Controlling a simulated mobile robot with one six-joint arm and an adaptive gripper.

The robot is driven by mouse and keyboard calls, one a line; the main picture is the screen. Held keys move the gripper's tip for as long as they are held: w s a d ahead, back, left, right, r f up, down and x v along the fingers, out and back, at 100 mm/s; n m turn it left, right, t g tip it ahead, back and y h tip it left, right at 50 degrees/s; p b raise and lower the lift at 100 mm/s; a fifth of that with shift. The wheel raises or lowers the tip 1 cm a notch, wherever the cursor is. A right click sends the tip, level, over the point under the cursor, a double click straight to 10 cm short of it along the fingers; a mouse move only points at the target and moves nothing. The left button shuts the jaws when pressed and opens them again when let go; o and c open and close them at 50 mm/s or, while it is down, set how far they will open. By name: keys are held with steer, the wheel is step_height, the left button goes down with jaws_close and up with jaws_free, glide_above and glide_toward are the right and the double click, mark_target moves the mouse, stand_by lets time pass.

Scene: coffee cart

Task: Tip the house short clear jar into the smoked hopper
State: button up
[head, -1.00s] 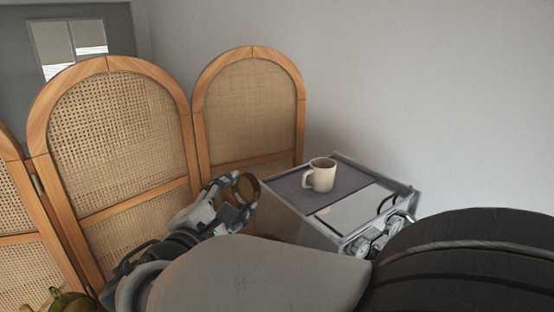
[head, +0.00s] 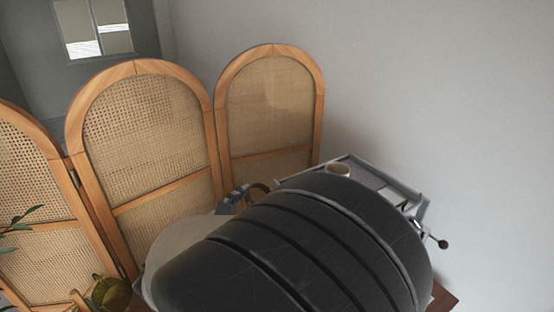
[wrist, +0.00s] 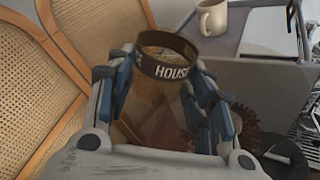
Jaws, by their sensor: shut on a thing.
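The short clear jar (wrist: 165,71) has a dark band lettered "HOUSE" near its open mouth. My gripper (wrist: 160,88) is shut on it, with a blue-edged finger on each side in the wrist view. The jar's lower part shows brownish, and I cannot tell how full it is. In the head view only a brown piece of the jar (head: 259,189) shows beside a fingertip of my gripper (head: 236,197); my dark arm link hides the rest. I cannot make out the smoked hopper in either view.
A cream mug (wrist: 212,17) stands on the grey machine top (wrist: 236,45), right of the jar; the mug is mostly hidden in the head view (head: 338,170). A cane folding screen (head: 145,135) stands at the left. A green pot (head: 112,292) is at lower left.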

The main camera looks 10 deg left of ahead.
mark_target(240, 207)
steer(key=shift+w+a+r+n+p, duration=0.15)
steer(key=shift+a+r+n+p, duration=0.3)
steer(key=shift+p, duration=0.35)
steer(key=n+p, duration=0.1)
steer(key=p, duration=0.1)
steer(key=n+p, duration=0.1)
steer(key=p, duration=0.1)
steer(key=a+n+h+p, duration=0.1)
steer(key=p, duration=0.1)
steer(key=shift+w+a+r+g+p, duration=0.1)
steer(key=shift+w+r+g+p, duration=0.2)
steer(key=shift+w, duration=0.05)
steer(key=shift+w+a+n+p, duration=0.1)
steer(key=shift+a+n+p, duration=0.1)
steer(key=shift+n+p, duration=0.55)
steer(key=shift+f, duration=0.1)
